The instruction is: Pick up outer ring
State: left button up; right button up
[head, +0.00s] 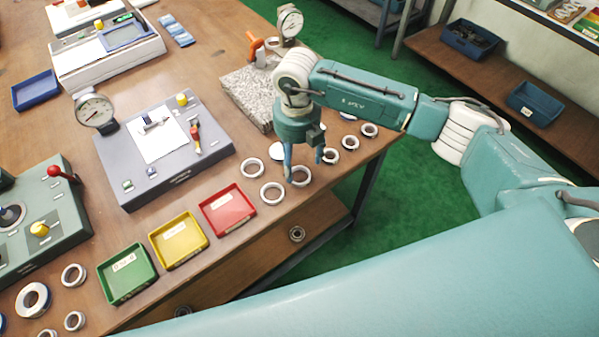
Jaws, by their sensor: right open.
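Several metal bearing rings lie in loose rows near the right edge of the wooden table. My right gripper (303,168) is open and points down just above them, its fingers apart. A ring (304,183) shows directly below and between the fingertips; one finger overlaps its left side in the view. I cannot tell whether the fingers touch it. Other rings are at its left (272,202) and its right (330,163). A further ring (252,175) lies near the red tray. Which one is the outer ring is not clear. My left gripper is not in view.
Red (250,221), yellow (204,245) and green (152,284) trays stand in a row left of the rings. A granite block (240,88) with a dial gauge (289,22) sits behind. A grey gauge panel (115,160) is at left. The table edge is close.

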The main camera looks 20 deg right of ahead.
aim_at(300, 175)
jog(key=f, duration=0.1)
jog(key=f+p, duration=0.1)
jog(key=f, duration=0.1)
jog(key=f+p, duration=0.1)
jog(key=f, duration=0.1)
jog(key=shift+s+d, duration=0.1)
jog(key=shift+d, duration=0.15)
jog(key=shift+f, duration=0.55)
jog(key=c, duration=1.3)
